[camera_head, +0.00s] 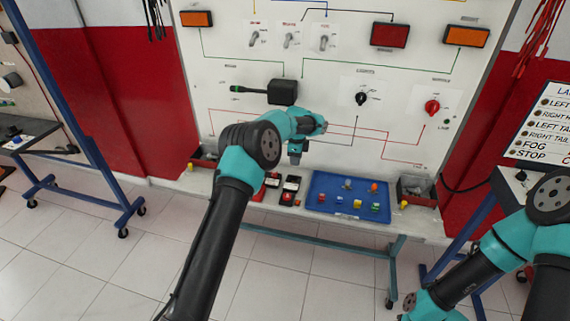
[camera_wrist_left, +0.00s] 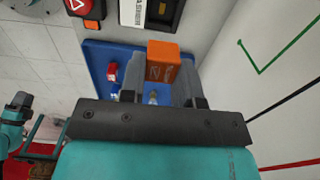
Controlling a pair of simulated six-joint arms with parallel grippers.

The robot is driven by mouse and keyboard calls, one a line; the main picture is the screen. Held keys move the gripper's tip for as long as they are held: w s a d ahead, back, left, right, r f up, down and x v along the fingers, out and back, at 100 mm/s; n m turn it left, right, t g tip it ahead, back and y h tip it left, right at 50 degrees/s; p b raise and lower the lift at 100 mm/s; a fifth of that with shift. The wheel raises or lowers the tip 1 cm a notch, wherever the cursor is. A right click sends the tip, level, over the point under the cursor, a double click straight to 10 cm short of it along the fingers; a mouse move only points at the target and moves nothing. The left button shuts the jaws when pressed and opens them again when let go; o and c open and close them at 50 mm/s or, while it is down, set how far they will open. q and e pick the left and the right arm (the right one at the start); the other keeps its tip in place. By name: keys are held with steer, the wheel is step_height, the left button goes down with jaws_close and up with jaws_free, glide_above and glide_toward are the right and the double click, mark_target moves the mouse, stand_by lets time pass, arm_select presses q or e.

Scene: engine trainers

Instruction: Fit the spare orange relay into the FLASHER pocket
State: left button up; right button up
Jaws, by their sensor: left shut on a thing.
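My left gripper (camera_head: 296,158) is in front of the white panel, above the ledge. In the left wrist view its fingers (camera_wrist_left: 160,82) are shut on an orange relay (camera_wrist_left: 163,62), a boxy block with a dark mark on its face. In the head view I cannot make out the held relay at the fingertips. Small dark units (camera_head: 290,186) stand on the ledge below the gripper, left of the blue tray.
The blue tray (camera_head: 326,205) holds several small coloured parts, including an orange one (camera_head: 374,187). A dark bin (camera_head: 417,190) stands right of it. A black box (camera_head: 282,92) with a green-tipped lever projects from the panel above my gripper. Switches and knobs stick out higher up.

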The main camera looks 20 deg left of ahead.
arm_select(q)
steer(key=shift+w+a+r, duration=0.1)
steer(key=shift+a+r, duration=0.05)
stand_by(0.3)
steer(key=shift+a, duration=0.1)
steer(key=shift+a+f, duration=0.15)
steer(key=shift+f, duration=1.6)
steer(key=shift+d+f, duration=0.15)
steer(key=shift+f, duration=0.85)
steer(key=shift+d+f, duration=0.1)
steer(key=shift+f, duration=0.85)
steer(key=shift+f, duration=1.2)
